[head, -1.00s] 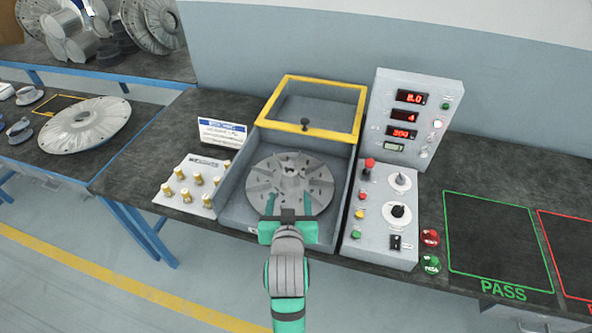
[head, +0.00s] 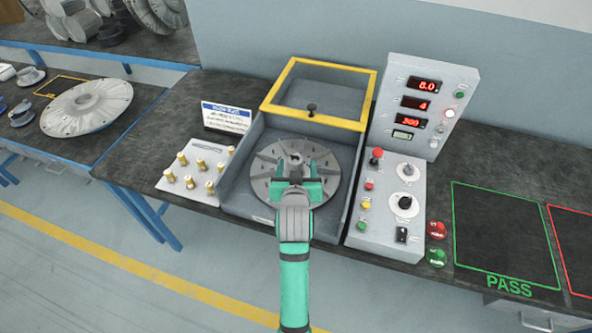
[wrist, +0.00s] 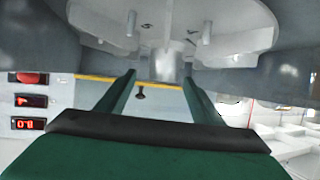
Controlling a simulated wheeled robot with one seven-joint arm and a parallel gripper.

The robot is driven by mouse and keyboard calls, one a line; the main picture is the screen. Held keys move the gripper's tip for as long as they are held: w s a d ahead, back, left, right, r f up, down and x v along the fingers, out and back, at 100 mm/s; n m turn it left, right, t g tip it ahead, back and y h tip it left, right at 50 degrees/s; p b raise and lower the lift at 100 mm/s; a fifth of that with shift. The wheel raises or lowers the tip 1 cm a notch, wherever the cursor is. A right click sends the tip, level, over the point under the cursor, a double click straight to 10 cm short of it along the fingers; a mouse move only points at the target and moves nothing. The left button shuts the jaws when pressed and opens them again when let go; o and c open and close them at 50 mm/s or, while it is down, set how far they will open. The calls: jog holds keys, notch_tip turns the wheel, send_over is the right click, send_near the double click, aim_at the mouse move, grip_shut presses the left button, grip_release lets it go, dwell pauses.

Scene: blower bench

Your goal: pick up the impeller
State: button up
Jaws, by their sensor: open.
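The impeller (head: 325,165) is a grey disc with small raised parts, lying flat in the open grey bay of the test bench. My gripper (head: 297,183) is over its near half, with the two green fingers open. In the wrist view, which is upside down, the impeller (wrist: 235,35) fills the top. A short central hub (wrist: 166,65) shows between the open fingertips of my gripper (wrist: 160,80). I cannot tell whether either finger touches it. My gripper and arm hide the impeller's near middle part.
The yellow-framed lid (head: 318,92) stands raised behind the bay. The control panel (head: 392,205) is close on the right, and a block with brass pegs (head: 197,170) on the left. A green PASS area (head: 503,235) is empty. Another large disc (head: 87,108) lies on the left bench.

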jog(key=shift+a+x, duration=0.15)
jog(key=shift+x, duration=0.5)
jog(key=shift+a+x, duration=0.15)
jog(key=shift+x, duration=0.45)
jog(key=shift+a, duration=0.25)
jog(key=c, duration=0.8)
jog(key=shift+d, duration=0.15)
grip_shut()
jog(key=shift+s+d+r, duration=0.1)
jog(key=shift+d, duration=0.1)
